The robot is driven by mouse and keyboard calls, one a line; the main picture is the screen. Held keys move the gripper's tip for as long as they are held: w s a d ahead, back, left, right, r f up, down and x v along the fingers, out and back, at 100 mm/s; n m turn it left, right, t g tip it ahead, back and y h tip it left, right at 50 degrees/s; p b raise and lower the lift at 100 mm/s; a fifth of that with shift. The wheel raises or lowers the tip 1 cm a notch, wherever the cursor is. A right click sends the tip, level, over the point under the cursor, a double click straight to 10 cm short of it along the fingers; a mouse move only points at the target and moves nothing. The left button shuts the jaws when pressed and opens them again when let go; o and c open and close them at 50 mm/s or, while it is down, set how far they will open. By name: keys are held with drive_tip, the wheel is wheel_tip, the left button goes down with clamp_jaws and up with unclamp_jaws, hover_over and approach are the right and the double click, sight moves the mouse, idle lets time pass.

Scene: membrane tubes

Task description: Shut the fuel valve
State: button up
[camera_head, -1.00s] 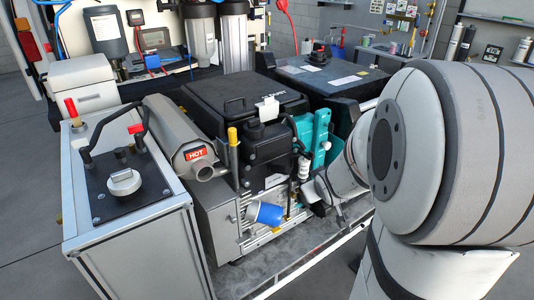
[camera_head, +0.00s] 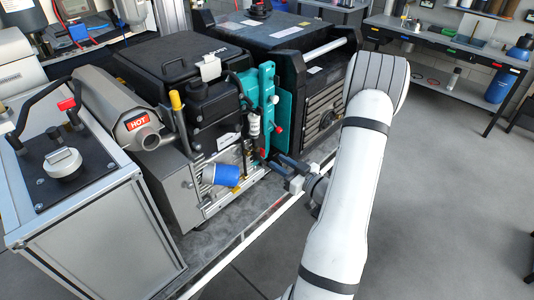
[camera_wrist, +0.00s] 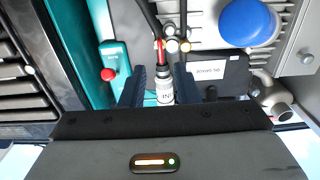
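A small red lever (camera_head: 263,153), which looks like the fuel valve handle, sits low on the engine front beside the teal panel (camera_head: 267,95). In the wrist view the red part (camera_wrist: 160,45) shows just beyond a clear and white inline cylinder (camera_wrist: 165,90). My gripper (camera_head: 277,163) reaches in from the right at that height, its dark fingers pointing at the engine. In the wrist view its two fingers (camera_wrist: 161,75) stand apart, with the cylinder seen between them. I see nothing held; whether a finger touches the lever is unclear.
A blue-capped cylinder (camera_head: 222,175) juts out left of my gripper. A red knob (camera_wrist: 108,74) sits on the teal panel. The hot muffler (camera_head: 125,115) and a grey cabinet (camera_head: 105,235) are at left. A frame rail (camera_head: 235,250) runs along the front; floor at right is clear.

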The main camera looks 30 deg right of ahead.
sight(261, 152)
drive_tip(key=p+x, duration=0.1)
drive_tip(key=x, duration=0.5)
drive_tip(key=shift+w+p, duration=0.25)
drive_tip(key=shift+p, duration=0.1)
clamp_jaws()
